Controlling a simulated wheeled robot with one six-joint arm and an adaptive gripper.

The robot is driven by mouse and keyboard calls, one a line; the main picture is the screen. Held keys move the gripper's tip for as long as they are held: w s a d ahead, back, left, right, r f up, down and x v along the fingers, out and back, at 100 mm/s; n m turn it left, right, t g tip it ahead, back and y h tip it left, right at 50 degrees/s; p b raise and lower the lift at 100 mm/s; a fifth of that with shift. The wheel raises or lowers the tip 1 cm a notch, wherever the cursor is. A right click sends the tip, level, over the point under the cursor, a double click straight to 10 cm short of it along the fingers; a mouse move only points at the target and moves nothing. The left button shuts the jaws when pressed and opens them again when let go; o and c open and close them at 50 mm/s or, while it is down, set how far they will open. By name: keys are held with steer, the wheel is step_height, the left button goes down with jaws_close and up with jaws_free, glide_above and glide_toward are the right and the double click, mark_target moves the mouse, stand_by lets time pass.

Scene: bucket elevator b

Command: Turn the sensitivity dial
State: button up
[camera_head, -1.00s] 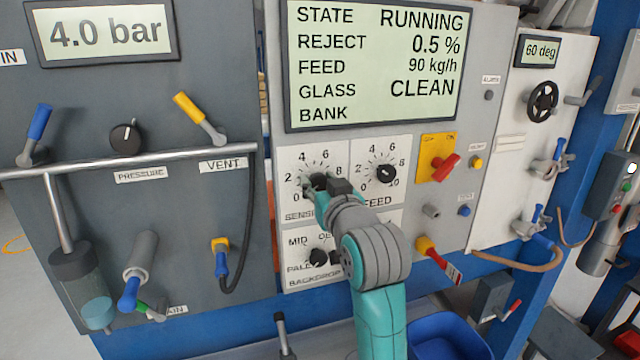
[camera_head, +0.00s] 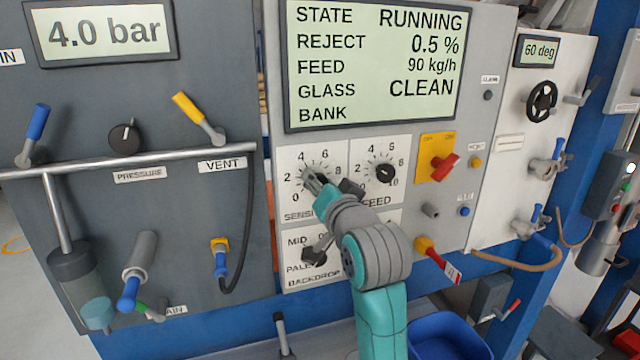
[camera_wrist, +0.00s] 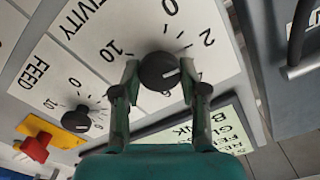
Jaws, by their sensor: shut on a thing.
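The sensitivity dial (camera_wrist: 158,71) is a round black knob with a white pointer mark, on a white scale plate (camera_head: 290,160) under the large display. In the wrist view its mark points to the right, on the side past the 2. My gripper (camera_wrist: 158,76) has one finger on each side of the knob and is shut on it. In the head view my gripper (camera_head: 317,182) reaches the dial from the lower right, and its fingers hide most of the knob.
The feed dial (camera_head: 385,173) is close to the right of my gripper. The backdrop dial (camera_head: 315,256) is just below. A red switch (camera_head: 443,166) on a yellow plate is farther right. The display (camera_head: 375,65) stands above.

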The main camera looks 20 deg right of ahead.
steer(key=shift+m, duration=0.7)
steer(key=o, duration=1.1)
steer(key=shift+s, duration=3.75)
steer(key=shift+f, duration=0.1)
